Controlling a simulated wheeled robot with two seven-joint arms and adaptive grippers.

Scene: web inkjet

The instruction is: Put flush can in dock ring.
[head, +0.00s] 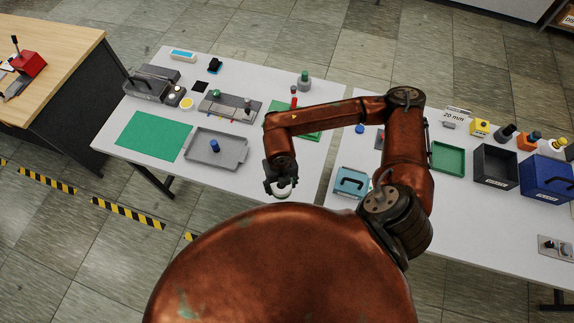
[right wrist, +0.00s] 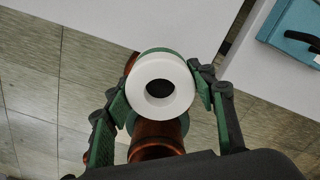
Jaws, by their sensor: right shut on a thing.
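My right gripper (head: 280,190) is shut on a round white piece, which I take to be the flush can (head: 285,188). It is held near the front edge of the left white table. In the right wrist view the flush can (right wrist: 163,87) shows a white ring-shaped end with a dark round opening and a green edge behind it. The fingers of the right gripper (right wrist: 160,95) touch its two sides. A small yellow round piece (head: 187,104) lies at the back left of the table; I cannot tell whether it is the dock ring. My left gripper is not in view.
A grey tray (head: 230,158) with a blue cylinder stands left of my gripper. A green mat (head: 140,134) lies further left. A grey green-topped bottle (head: 304,82) stands at the back. A blue case (head: 351,181) is on the right table, across a gap.

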